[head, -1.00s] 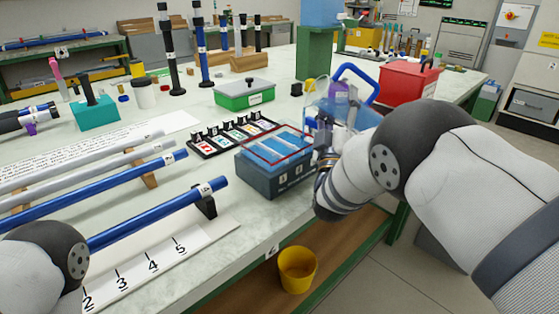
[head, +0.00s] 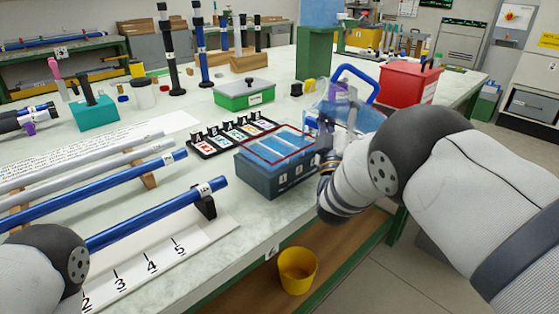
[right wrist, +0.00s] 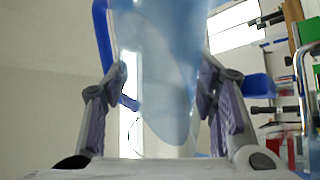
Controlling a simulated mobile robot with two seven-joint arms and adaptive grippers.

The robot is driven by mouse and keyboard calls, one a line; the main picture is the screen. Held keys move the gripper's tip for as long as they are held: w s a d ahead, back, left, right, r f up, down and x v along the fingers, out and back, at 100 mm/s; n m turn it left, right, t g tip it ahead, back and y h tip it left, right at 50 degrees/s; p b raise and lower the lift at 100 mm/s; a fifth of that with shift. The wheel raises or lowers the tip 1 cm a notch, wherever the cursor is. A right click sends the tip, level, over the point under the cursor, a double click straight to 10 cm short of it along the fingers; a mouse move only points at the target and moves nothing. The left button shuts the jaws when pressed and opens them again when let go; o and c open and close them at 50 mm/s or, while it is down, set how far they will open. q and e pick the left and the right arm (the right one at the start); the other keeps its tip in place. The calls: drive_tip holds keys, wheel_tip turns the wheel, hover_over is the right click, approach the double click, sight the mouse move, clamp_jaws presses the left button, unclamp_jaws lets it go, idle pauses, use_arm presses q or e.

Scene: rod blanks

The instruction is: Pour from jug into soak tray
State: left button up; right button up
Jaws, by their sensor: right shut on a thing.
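The clear jug (head: 362,115) with a blue handle is in my right gripper (head: 326,132), just right of the soak tray. It looks tilted, with bluish liquid inside. In the right wrist view the jug (right wrist: 160,75) fills the space between the two fingers of my gripper (right wrist: 165,85), its blue handle at the left. The soak tray (head: 265,182) is a dark blue box with a red line around its top and pale blue inside. No stream of liquid can be made out. My left gripper is outside the picture.
A label rack (head: 205,148) stands left of the tray, and a green box (head: 245,95) behind it. A red box (head: 408,85) stands behind the jug. Blue and grey rods lie on supports at the left. A yellow bucket (head: 297,270) sits below the table edge.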

drive_tip(key=shift+r, duration=0.1)
drive_tip(key=shift+n+t+y, duration=0.3)
drive_tip(key=shift+n+y, duration=0.1)
drive_tip(key=shift+n, duration=0.1)
drive_tip(key=shift+r, duration=0.1)
idle(0.5)
drive_tip(key=shift+r+n+y, duration=0.25)
drive_tip(key=shift+n+y, duration=0.35)
drive_tip(key=shift+n, duration=0.1)
drive_tip(key=shift+r+n+t+y, duration=0.1)
drive_tip(key=shift+n+t+y, duration=0.2)
drive_tip(key=shift+a+r+n, duration=0.1)
drive_tip(key=shift+n, duration=0.2)
drive_tip(key=shift+y, duration=0.4)
